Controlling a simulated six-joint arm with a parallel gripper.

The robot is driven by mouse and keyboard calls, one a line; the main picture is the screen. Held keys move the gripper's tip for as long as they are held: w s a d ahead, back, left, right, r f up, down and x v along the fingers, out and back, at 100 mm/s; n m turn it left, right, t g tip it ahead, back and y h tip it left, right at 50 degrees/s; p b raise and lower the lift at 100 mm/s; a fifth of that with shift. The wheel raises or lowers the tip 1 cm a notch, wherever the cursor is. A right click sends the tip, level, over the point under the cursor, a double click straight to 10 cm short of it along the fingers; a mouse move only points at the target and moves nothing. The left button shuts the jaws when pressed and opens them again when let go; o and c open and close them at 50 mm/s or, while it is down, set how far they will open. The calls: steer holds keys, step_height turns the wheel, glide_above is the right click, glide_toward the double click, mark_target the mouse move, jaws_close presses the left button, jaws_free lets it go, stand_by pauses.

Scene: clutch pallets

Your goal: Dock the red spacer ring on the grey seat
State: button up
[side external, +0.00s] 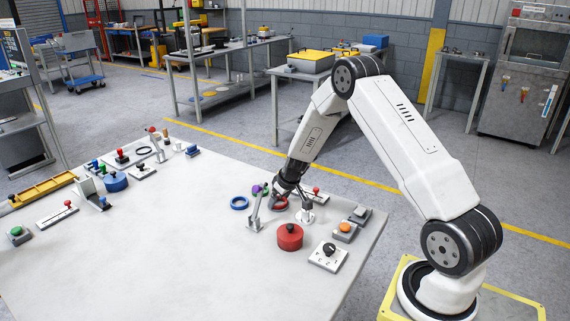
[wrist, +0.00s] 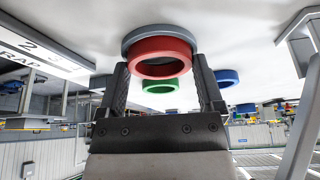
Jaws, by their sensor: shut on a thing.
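The red spacer ring (wrist: 160,47) is between the two fingers of my gripper (wrist: 162,66) in the wrist view. My gripper is shut on it. The grey seat (wrist: 134,37) shows as a wider grey disc directly behind the ring, on the table side. The ring looks roughly centred on the seat and very close to it; I cannot tell whether they touch. In the side view the red ring (side external: 280,205) shows low over the table under my gripper (side external: 277,199), partly hidden by the fingers. The seat cannot be made out there.
A blue ring (side external: 240,203) lies left of my gripper. A metal lever stand (side external: 255,216) is close in front, and a red cylinder with a black knob (side external: 289,238) stands nearer the camera. A green ring (wrist: 160,87) shows in the wrist view.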

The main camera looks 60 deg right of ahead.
steer(key=shift+f, duration=0.1)
steer(key=o, duration=0.9)
steer(key=shift+o, duration=0.2)
steer(key=v, duration=1.1)
stand_by(0.4)
stand_by(0.3)
